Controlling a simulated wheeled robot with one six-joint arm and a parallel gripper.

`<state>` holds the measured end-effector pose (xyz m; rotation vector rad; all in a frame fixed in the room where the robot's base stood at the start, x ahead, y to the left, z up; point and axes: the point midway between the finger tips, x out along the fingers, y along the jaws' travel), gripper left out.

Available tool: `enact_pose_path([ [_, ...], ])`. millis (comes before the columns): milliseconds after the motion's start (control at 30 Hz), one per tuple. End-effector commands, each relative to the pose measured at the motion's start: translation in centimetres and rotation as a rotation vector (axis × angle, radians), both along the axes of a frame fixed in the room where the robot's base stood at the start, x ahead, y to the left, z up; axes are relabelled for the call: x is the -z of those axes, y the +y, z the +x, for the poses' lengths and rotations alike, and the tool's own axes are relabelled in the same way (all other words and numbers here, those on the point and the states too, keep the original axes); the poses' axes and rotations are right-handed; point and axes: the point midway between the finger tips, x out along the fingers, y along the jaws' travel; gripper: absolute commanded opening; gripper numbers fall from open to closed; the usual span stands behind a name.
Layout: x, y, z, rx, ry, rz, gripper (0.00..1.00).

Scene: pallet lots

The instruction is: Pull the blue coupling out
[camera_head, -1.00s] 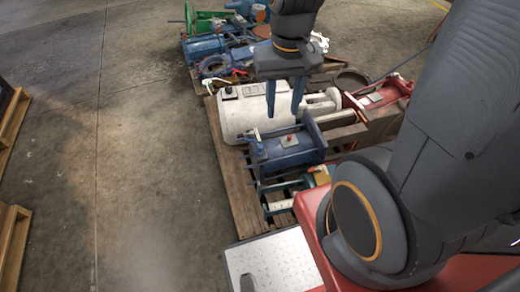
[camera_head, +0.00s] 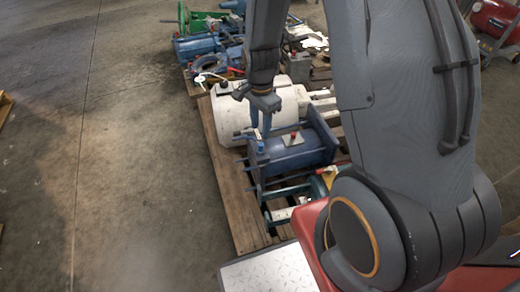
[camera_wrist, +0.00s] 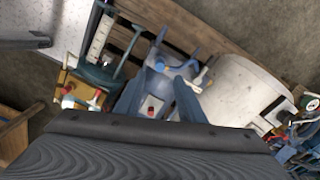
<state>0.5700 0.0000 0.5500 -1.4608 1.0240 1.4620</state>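A small bright blue coupling (camera_head: 261,146) stands on the left end of a dark blue cylinder unit (camera_head: 315,155) on the pallet. It also shows in the wrist view (camera_wrist: 159,66), just past the fingertips and roughly between their lines. My gripper (camera_head: 260,135) points down over that end of the unit. Its two fingers (camera_wrist: 160,80) are apart, with nothing seen held between them. I cannot tell how much height is left between the tips and the coupling. A red-topped fitting (camera_head: 293,136) sits on the same unit; it also shows in the wrist view (camera_wrist: 151,108).
The blue unit lies on a wooden pallet (camera_head: 222,180) beside a white cylinder body (camera_head: 230,115). Rods and end plates stick out near the coupling. A green-and-white part (camera_head: 282,212) lies in front. Other machine parts crowd the back. The concrete floor on the left is clear.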

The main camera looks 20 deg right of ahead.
Motion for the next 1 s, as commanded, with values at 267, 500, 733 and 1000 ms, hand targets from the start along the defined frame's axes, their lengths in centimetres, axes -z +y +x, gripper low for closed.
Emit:
enact_pose_path([
  [267, -0.1, 0.0, 0.0, 0.000, -0.001, 0.000, 0.36],
  [500, 0.7, 0.0, 0.0, -0.001, -0.001, 0.000, 0.36],
  [733, 2.8, 0.0, 0.1, -0.001, -0.001, 0.000, 0.36],
  [1000, 6.0, 0.0, 0.0, -0.001, 0.002, 0.000, 0.36],
])
